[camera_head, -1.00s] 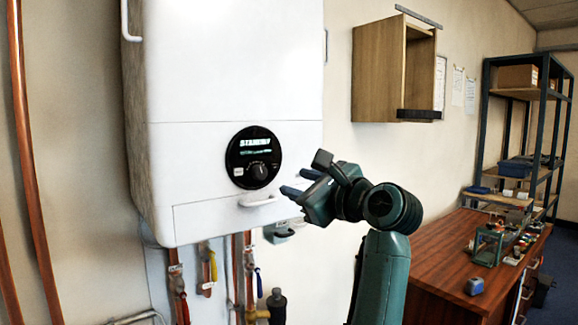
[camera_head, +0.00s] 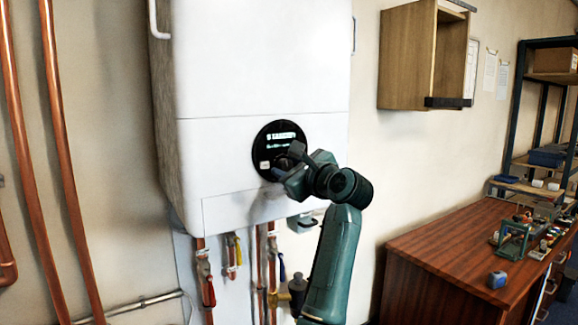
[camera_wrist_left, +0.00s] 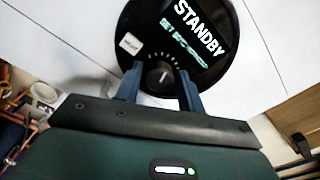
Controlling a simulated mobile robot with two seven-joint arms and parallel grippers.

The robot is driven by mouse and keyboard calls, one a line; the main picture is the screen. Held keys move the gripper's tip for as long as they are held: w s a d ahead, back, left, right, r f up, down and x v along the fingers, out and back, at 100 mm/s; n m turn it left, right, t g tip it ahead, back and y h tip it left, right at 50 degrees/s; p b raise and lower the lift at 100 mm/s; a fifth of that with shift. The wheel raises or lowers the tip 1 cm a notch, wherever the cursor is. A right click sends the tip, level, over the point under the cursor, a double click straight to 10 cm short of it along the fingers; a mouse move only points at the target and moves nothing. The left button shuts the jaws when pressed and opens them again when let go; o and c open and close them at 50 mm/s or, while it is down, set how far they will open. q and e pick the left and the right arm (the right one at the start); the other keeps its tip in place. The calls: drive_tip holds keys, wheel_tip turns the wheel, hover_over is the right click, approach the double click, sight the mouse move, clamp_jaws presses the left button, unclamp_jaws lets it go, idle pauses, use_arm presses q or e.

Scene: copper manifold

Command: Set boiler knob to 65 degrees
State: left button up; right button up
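The white boiler (camera_head: 255,70) hangs on the wall with a round black control panel (camera_head: 268,137) on its lower front. The panel's display reads STANDBY in the left wrist view (camera_wrist_left: 200,28), with a smaller line under it that I cannot read. The dark round knob (camera_wrist_left: 160,76) has a pale pointer mark and a ring of tick marks. My left gripper (camera_head: 284,168) is at the panel and hides most of the knob in the head view. Its two fingers (camera_wrist_left: 161,88) are open, one on each side of the knob; I cannot tell whether they touch it. My right gripper is not in view.
Copper pipes (camera_head: 62,170) run up the wall at left. Valves with coloured handles (camera_head: 232,252) hang below the boiler. A wooden wall cabinet (camera_head: 408,60), a brown workbench (camera_head: 440,255) and a shelf rack (camera_head: 515,110) stand to the right.

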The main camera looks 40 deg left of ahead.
use_arm(q)
drive_tip(key=c, duration=0.7)
drive_tip(key=shift+m, duration=0.3)
drive_tip(key=m+p, duration=0.1)
drive_tip(key=m, duration=0.3)
drive_tip(key=shift+m, duration=0.3)
drive_tip(key=m+p, duration=0.3)
drive_tip(key=m, duration=0.2)
drive_tip(key=shift+w, duration=0.1)
drive_tip(key=shift+m, duration=0.3)
